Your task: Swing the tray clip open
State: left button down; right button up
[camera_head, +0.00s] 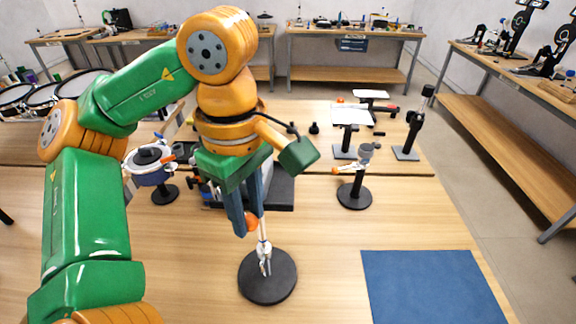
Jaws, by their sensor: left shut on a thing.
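A small white and grey clip-like piece (265,258) stands on a round black base (267,284) on the front table. It seems to be the tray clip, though its details are too small to be sure. An orange part (251,222) sits at its top. My left gripper (247,226) points down from above, with its blue fingers shut on the orange part. The fingers hide some of this part, and I cannot tell how far the clip is swung. My right gripper is not in view.
A blue mat (432,288) lies at the front right. A black stand with a grey cup-like piece (355,190) stands right of the clip. A blue and white pot-like piece (150,163) on a stand is at left. Bare tabletop (330,260) lies between clip and mat.

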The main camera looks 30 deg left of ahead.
pick_arm(q)
jog(key=shift+s+a, duration=0.2)
jog(key=shift+s, duration=0.5)
jog(key=s+a, duration=0.1)
jog(key=s+a+p, duration=0.1)
jog(key=s, duration=0.1)
jog(key=shift+s+a, duration=0.15)
jog(key=c, duration=0.6)
grip_release()
jog(key=shift+s+a, duration=0.15)
jog(key=shift+o, duration=0.4)
jog(key=shift+s, duration=0.1)
